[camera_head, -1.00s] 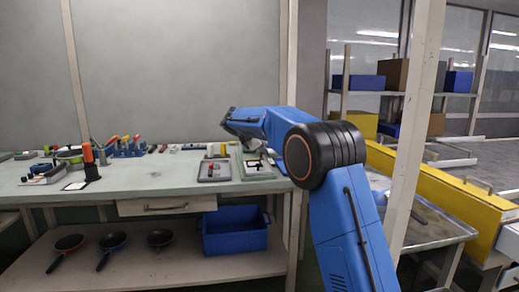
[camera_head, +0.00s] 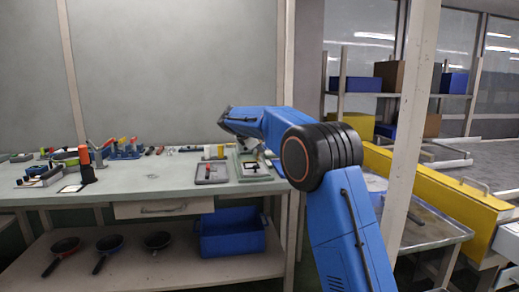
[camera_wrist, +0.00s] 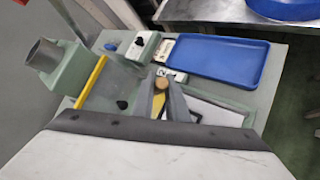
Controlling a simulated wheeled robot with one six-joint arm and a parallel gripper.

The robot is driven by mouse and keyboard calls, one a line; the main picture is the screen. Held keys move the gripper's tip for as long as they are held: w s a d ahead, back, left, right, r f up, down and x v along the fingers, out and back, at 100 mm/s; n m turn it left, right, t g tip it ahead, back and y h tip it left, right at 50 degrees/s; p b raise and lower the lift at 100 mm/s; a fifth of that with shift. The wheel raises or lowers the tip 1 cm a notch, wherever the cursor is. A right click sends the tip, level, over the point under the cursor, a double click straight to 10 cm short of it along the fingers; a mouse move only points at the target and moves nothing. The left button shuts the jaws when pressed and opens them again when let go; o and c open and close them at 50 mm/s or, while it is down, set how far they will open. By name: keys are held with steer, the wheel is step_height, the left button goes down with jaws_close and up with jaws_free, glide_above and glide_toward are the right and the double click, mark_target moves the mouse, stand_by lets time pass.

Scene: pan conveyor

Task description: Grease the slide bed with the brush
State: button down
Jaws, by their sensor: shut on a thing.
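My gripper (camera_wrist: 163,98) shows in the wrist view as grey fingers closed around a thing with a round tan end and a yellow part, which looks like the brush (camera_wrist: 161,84). Its bristles are not clearly visible. Left of it is a grey-green fixture with a flat plate and a yellow edge strip, which may be the slide bed (camera_wrist: 118,84); I cannot tell for sure. Whether the brush touches it is unclear. In the head view my blue arm hides most of the gripper.
A blue tray (camera_wrist: 222,60), a white block with a black knob (camera_wrist: 144,46) and a grey-green cylinder (camera_wrist: 45,54) stand near the gripper. The workbench (camera_head: 140,183) holds tools, and a blue crate (camera_head: 233,235) sits below. A pale post (camera_head: 407,150) stands right of my arm.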

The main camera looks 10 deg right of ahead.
steer(key=shift+r, duration=0.1)
steer(key=shift+r, duration=4.4)
steer(key=a, duration=0.7)
steer(key=shift+w+d+f, duration=0.1)
steer(key=shift+f, duration=2.05)
steer(key=shift+w+f, duration=0.1)
steer(key=shift+f, duration=2)
steer(key=shift+f, duration=0.85)
steer(key=shift+d, duration=0.15)
steer(key=shift+s+d, duration=0.1)
steer(key=shift+d, duration=1.45)
